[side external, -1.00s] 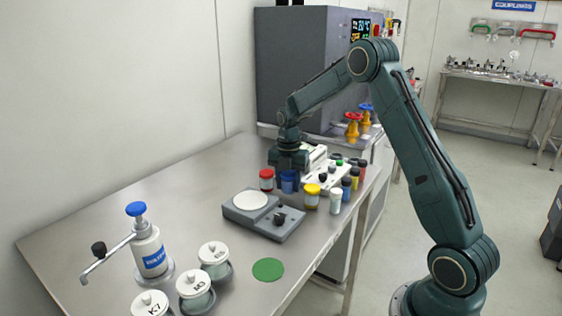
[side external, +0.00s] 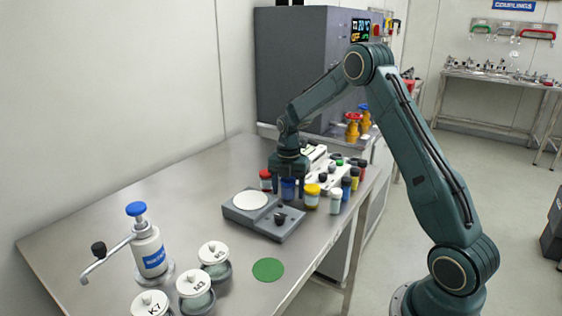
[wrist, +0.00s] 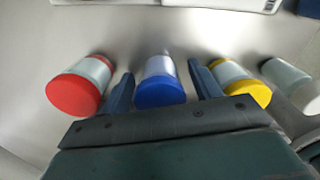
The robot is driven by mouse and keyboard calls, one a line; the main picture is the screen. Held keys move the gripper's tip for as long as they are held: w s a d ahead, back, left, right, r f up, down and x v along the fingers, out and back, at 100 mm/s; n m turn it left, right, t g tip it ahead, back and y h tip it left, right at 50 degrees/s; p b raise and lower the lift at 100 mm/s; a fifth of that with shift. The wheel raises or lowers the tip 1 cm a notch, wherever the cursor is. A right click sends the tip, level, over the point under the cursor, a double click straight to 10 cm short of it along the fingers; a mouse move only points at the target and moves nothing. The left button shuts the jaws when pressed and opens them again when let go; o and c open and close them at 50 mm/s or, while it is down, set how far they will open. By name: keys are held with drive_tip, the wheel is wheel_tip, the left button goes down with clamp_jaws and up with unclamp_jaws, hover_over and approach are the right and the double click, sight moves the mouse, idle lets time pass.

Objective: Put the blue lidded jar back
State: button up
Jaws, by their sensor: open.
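The blue lidded jar (wrist: 160,88) stands upright on the steel bench, between my gripper's two fingers in the wrist view. Its blue lid faces the camera, and a strip of clear space shows on each side of it. In the side view the blue jar (side external: 288,188) is partly hidden under my gripper (side external: 288,176). My gripper (wrist: 160,75) is open, with one finger on either side of the jar. A red-lidded jar (wrist: 80,88) stands to its left and a yellow-lidded jar (wrist: 240,82) to its right, just outside the fingers.
A grey scale (side external: 262,222) is in front. A green disc (side external: 268,269), white-lidded pots (side external: 196,284) and a pump bottle (side external: 150,250) are nearer. The bench's left is clear.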

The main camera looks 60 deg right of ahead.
drive_tip(key=shift+r, duration=0.1)
wheel_tip(320, 180, up, 12)
drive_tip(key=shift+f, duration=0.1)
idle(0.7)
idle(0.4)
